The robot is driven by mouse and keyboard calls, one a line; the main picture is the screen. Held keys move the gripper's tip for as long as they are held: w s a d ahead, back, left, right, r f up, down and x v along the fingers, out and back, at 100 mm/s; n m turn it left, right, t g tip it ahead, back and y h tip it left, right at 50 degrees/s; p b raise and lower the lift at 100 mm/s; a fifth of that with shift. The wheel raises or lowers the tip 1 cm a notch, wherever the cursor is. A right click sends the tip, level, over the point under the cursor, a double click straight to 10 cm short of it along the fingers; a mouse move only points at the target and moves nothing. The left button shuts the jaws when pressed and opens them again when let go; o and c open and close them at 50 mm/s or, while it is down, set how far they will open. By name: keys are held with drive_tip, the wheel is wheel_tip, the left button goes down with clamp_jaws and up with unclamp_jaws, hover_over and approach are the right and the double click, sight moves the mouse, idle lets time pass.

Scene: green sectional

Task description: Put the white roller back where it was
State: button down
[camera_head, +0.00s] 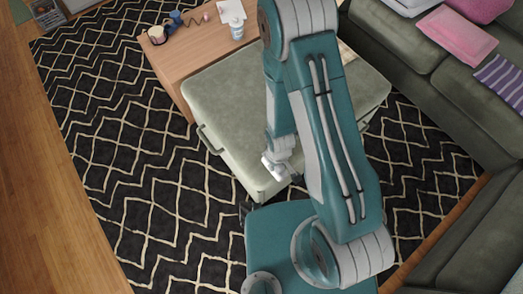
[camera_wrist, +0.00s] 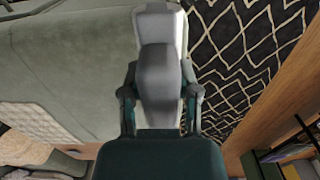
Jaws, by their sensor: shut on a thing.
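The white roller (camera_wrist: 160,72) fills the middle of the wrist view, with a grey face and pale sides. The two fingers of my gripper (camera_wrist: 160,106) lie on either side of it, shut on it. In the head view my gripper (camera_head: 283,167) is above the near end of the green ottoman (camera_head: 225,110). A small white part of the roller (camera_head: 271,168) shows beside it there. Whether the roller touches the ottoman is unclear.
A wooden table (camera_head: 184,62) behind the ottoman holds a mug (camera_head: 157,35), a blue object (camera_head: 175,17) and a white bottle (camera_head: 236,27). A green sofa (camera_head: 465,95) with cushions stands at right.

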drive_tip(key=w+a+f, duration=0.1)
drive_tip(key=w+f, duration=0.2)
drive_tip(key=w, duration=0.1)
drive_tip(key=w+a+f, duration=0.1)
drive_tip(key=w+f, duration=0.2)
drive_tip(key=w, duration=0.1)
drive_tip(key=w+a+f, duration=0.1)
drive_tip(key=w+f, duration=0.2)
drive_tip(key=w, duration=0.1)
drive_tip(key=shift+w+a+f, duration=0.3)
drive_tip(key=shift+w+a, duration=0.05)
drive_tip(key=shift+w, duration=0.05)
drive_tip(key=shift+w+f, duration=0.2)
drive_tip(key=shift+f, duration=1.55)
drive_tip(key=shift+c, duration=1.7)
unclamp_jaws()
